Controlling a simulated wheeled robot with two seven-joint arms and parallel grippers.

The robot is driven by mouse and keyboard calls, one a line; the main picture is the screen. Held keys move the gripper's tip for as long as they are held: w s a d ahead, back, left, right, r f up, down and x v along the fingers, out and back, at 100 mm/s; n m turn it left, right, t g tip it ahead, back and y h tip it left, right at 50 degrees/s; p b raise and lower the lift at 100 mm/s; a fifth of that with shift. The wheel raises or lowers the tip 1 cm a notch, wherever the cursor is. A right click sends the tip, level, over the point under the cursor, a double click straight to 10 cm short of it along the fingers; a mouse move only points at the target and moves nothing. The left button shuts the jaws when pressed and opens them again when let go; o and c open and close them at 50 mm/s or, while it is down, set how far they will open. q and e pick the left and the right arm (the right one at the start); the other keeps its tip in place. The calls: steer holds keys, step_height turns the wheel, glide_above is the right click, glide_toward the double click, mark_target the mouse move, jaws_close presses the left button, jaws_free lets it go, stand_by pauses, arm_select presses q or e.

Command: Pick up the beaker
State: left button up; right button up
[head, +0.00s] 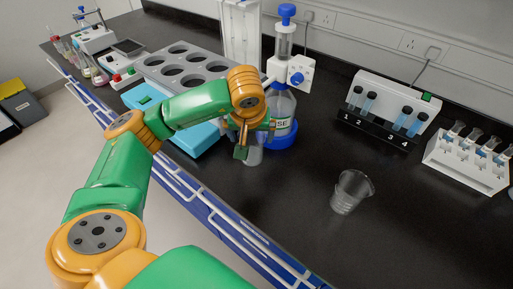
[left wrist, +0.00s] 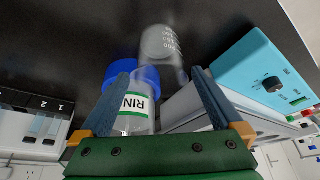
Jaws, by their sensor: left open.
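A clear beaker (head: 253,157) stands on the black bench below my left gripper (head: 250,143), mostly hidden by it in the head view. A graduated beaker (left wrist: 163,42) shows in the left wrist view, a little beyond and between the fingertips of my left gripper (left wrist: 160,82). The left gripper is open, with nothing between its fingers. A second clear beaker (head: 350,190) stands apart on the bench to the right. My right gripper is not in view.
A blue-capped rinse bottle (head: 283,105) stands close behind the left gripper; its label shows in the wrist view (left wrist: 135,103). A blue device (head: 180,125) is to the left. Tube racks (head: 375,128) (head: 465,165) stand at right. The front right bench is clear.

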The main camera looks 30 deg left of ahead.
mark_target(250, 142)
arm_select(q)
steer(key=x, duration=0.4)
steer(key=shift+s+a+f+p, duration=0.1)
steer(key=shift+a+f+p, duration=0.1)
steer(key=shift+f+p, duration=0.15)
steer(key=shift+w+f, duration=0.25)
steer(key=shift+f, duration=0.15)
steer(key=c, duration=1.4)
steer(key=shift+r, duration=0.1)
